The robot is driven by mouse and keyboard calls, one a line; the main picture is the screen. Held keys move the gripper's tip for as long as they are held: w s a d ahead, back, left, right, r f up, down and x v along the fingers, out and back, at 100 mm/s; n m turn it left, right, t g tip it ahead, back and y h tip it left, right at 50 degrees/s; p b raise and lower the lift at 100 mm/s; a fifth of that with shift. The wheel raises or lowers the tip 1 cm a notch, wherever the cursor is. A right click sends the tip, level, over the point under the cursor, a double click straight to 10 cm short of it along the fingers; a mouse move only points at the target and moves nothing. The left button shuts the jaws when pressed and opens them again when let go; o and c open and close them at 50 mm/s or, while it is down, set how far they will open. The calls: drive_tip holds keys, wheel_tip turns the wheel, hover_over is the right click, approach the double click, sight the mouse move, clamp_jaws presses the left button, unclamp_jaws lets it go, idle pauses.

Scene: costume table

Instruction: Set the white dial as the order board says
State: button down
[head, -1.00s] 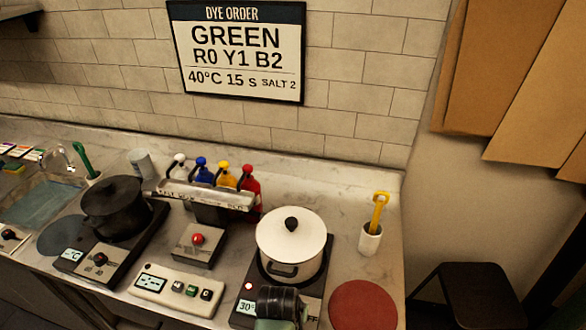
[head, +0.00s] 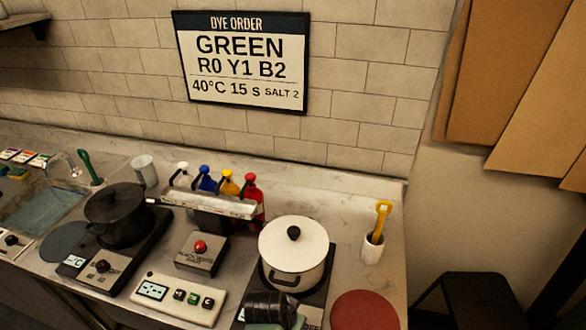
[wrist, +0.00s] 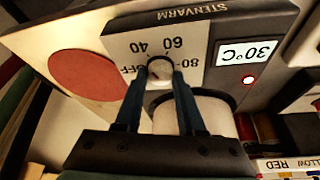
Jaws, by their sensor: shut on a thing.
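The order board (head: 242,62) on the wall reads GREEN, R0 Y1 B2, 40°C 15 s, SALT 2. The white pot (head: 293,255) stands lidded on the right hot plate (head: 318,292). In the wrist view, my gripper (wrist: 160,72) is shut on the small dial (wrist: 160,66) at the front of this plate. Around the dial I read OFF, 40, 60 and 80, upside down. Its pointer is too hidden to read. In the head view my gripper hides the dial.
A red round mat (head: 365,310) lies right of the plate, and a yellow tool stands in a white cup (head: 372,248) behind it.

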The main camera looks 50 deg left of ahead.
drive_tip(key=c, duration=0.5)
unclamp_jaws()
drive_tip(key=b+v, duration=0.1)
drive_tip(key=v, duration=1.2)
drive_tip(key=shift+f, duration=0.1)
